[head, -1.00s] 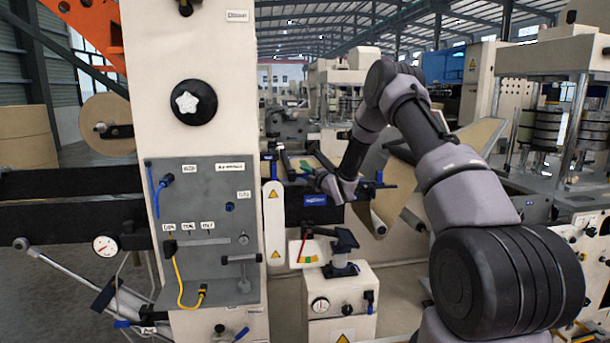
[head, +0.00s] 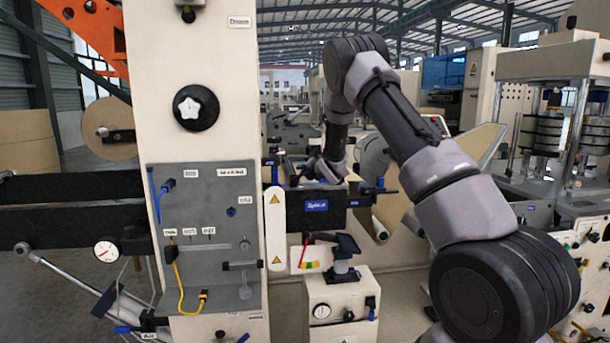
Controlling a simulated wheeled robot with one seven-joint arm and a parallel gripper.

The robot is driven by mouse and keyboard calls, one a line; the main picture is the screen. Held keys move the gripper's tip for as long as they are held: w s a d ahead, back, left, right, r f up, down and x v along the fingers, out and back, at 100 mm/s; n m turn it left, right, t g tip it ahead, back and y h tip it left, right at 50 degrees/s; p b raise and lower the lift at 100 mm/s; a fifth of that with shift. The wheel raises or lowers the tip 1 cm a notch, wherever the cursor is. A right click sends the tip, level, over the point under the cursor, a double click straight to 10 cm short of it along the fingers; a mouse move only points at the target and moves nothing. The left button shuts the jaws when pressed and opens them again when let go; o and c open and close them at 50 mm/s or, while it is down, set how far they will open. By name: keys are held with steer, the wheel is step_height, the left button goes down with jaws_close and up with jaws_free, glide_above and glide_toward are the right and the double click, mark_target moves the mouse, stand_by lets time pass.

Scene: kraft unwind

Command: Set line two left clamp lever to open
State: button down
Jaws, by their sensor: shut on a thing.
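My gripper (head: 301,172) is at the left end of the dark splice table (head: 340,195), the one with a blue label on its front. It is shut on a small blue lever (head: 292,180), which looks like the left clamp lever. The fingertips are small and partly hidden by my wrist, so the lever's exact angle cannot be told.
A cream column with a grey panel (head: 205,230) stands close on the left. A white guard plate with yellow warning signs (head: 275,230) is just left of the table. A small cream cabinet with a gauge (head: 340,295) stands below it.

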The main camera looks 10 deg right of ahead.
mark_target(295, 175)
steer(key=n, duration=0.1)
steer(key=a+r+n+h, duration=0.1)
steer(key=shift+a+n+g, duration=0.3)
steer(key=shift+n, duration=0.1)
steer(key=shift+a+r+n+h, duration=0.15)
steer(key=shift+a+n+h, duration=0.2)
steer(key=shift+n+h, duration=0.25)
steer(key=shift+a+r+n+h, duration=0.1)
steer(key=shift+a+n+h, duration=0.2)
steer(key=shift+n+h, duration=0.3)
steer(key=shift+a, duration=0.1)
steer(key=c, duration=1)
jaws_free()
steer(key=v, duration=1)
steer(key=shift+s+r, duration=0.25)
steer(key=shift+s, duration=0.1)
